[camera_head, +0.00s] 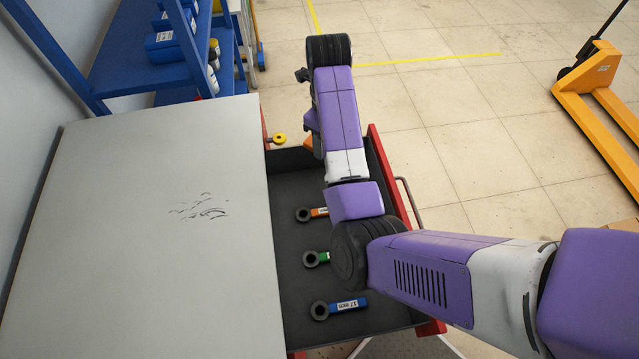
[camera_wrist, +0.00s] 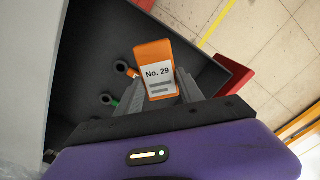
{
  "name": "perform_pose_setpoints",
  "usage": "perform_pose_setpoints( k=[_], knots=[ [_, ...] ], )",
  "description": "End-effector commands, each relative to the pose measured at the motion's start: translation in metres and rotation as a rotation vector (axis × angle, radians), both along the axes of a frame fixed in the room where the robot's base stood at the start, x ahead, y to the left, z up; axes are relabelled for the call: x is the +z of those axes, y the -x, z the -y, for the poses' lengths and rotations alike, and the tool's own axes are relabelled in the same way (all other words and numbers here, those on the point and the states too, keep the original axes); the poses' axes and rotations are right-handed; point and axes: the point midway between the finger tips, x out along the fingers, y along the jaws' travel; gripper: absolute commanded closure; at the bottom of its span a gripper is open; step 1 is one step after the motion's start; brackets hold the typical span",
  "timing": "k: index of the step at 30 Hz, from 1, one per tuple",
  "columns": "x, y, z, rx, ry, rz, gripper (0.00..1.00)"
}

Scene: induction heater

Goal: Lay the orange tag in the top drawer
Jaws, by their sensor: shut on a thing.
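The orange tag (camera_wrist: 154,52) has a white label reading "No. 29" and is held between the two grey fingers of my gripper (camera_wrist: 160,92) in the wrist view. My gripper is shut on it. The open drawer (camera_head: 291,185) has a dark floor and red front; the wrist view shows its inside (camera_wrist: 90,70) behind and below the tag. In the head view my arm hides most of the gripper, and only a small orange patch shows near the drawer's far end. How high the tag is above the floor is hard to tell.
Ring-ended tools with orange (camera_head: 319,212), green (camera_head: 324,257) and blue (camera_head: 348,305) handles lie in the drawer. A yellow ring-shaped piece (camera_head: 279,138) is at its far left corner. The grey cabinet top (camera_head: 130,230) is clear. A blue shelf (camera_head: 130,70) and an orange pallet jack (camera_head: 600,110) stand beyond.

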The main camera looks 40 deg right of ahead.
Motion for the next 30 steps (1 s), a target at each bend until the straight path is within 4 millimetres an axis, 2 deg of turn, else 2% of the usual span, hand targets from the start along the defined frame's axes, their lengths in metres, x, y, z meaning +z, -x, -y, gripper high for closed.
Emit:
perform_pose_setpoints(
  k=[4,13,15,20,25,30],
  knots=[
    [-0.009,-0.002,0.006,-0.004,0.008,0.008,0.94],
    [-0.032,0.002,0.002,-0.003,0.0,-0.003,0.94],
    [-0.049,0.001,0.0,0.0,-0.001,-0.001,0.94],
    [-0.072,0.001,0.0,-0.001,-0.001,-0.003,0.94],
    [-0.107,0.001,-0.001,0.0,-0.002,-0.005,0.94],
    [-0.129,0.0,0.0,0.0,-0.002,-0.001,0.94]
  ],
)
